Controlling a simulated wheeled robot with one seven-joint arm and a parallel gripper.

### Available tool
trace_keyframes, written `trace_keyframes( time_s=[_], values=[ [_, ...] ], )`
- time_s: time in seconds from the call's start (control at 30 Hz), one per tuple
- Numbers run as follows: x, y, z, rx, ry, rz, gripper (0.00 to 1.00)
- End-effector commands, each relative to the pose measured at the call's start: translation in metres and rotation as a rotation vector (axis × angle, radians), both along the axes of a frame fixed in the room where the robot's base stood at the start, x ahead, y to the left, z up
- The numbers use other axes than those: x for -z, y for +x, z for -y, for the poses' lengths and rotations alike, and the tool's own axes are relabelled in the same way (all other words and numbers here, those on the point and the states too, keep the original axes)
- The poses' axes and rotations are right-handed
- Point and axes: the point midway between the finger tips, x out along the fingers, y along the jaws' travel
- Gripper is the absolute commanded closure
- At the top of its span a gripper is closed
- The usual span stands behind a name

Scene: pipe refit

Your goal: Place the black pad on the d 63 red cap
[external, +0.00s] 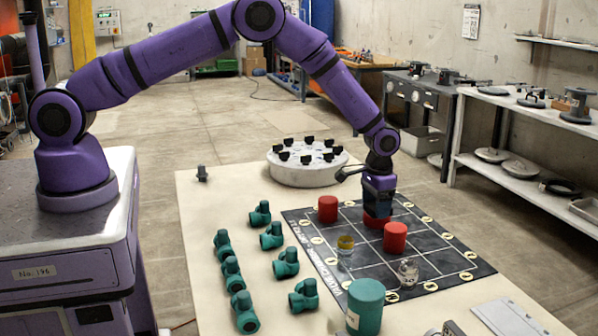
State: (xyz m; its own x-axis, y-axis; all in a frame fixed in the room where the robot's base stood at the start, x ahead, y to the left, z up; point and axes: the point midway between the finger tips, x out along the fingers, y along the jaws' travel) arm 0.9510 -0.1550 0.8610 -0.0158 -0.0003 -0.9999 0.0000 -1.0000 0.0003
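My gripper (378,194) points straight down over a red cap (377,220) at the back of the dark gridded mat (440,262). The gripper's end is dark, and its fingers cannot be made out. A black pad in or under it cannot be told apart from it. Two more red caps stand on the mat, one at the back left (327,208) and one nearer the front (395,238). No d 63 marking can be read on any of them. Several small black pieces stand on a round white stand (308,162) behind the mat; whether they are pads is unclear.
Several teal pipe fittings (286,263) stand left of the mat. A large teal cylinder (365,306) stands at its front. A yellow-topped clear jar (345,247) and a clear glass piece (408,271) stand on the mat. The table's back left is mostly clear.

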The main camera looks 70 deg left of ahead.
Motion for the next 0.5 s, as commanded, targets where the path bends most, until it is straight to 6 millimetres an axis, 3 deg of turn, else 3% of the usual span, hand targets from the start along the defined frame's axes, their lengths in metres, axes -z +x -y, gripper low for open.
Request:
trace_keyframes(
  time_s=[0.03,0.1,0.37,0.5],
  values=[
    [0.0,0.0,0.0,0.0,0.0,0.0,0.2],
    [0.0,0.0,0.0,0.0,0.0,0.0,0.11],
    [-0.001,0.0,0.0,0.0,0.0,0.001,0.11],
    [-0.011,0.001,0.0,0.0,0.0,0.002,0.11]
  ],
)
